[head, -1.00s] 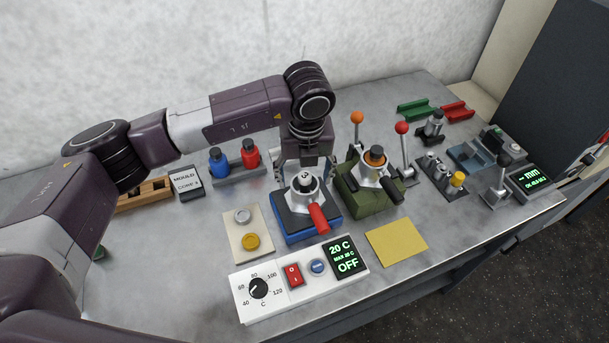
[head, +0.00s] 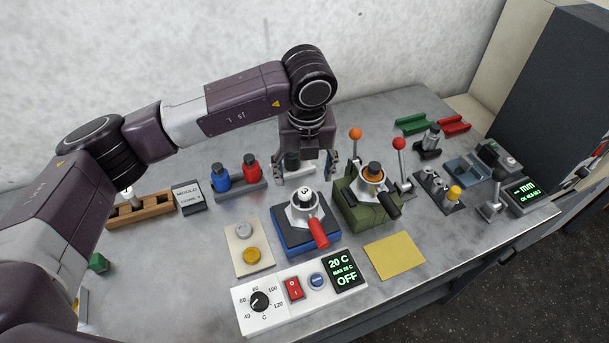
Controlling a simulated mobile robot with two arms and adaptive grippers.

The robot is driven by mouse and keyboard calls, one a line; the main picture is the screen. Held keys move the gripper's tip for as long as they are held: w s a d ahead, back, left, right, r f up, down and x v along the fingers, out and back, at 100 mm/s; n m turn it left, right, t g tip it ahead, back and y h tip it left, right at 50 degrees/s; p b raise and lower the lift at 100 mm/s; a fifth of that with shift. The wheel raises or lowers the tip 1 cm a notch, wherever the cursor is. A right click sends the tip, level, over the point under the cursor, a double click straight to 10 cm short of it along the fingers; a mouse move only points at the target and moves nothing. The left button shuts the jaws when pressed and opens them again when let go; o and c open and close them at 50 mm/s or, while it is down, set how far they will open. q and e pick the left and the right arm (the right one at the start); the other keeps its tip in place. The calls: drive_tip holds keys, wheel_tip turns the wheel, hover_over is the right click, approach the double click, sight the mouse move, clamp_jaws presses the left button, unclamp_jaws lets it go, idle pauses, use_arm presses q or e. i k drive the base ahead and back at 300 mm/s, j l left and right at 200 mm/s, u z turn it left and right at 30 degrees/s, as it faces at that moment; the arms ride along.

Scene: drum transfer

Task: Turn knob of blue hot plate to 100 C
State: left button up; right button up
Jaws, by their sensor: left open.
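The blue hot plate (head: 287,242) stands mid-table, with a grey fixture and red handle (head: 316,231) on it. In front is a white control panel (head: 280,317) with a black knob (head: 260,301). The dial is marked from 40 to 120 C, and the knob's white mark points to the lower left, near 40. The panel also has a red switch (head: 293,288), a blue button (head: 317,280) and a display (head: 343,270) reading 20 C and OFF. My left gripper (head: 308,178) is open, pointing down behind the hot plate, well away from the knob. My right gripper is not in view.
A green fixture (head: 366,209) with levers stands right of the hot plate. A beige plate with two buttons (head: 249,262) lies to the left. Blue and red bottles (head: 220,178) stand behind. A yellow sheet (head: 395,255) lies at the front right.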

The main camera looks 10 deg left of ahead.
sight(260, 302)
drive_tip(key=k, duration=1.5)
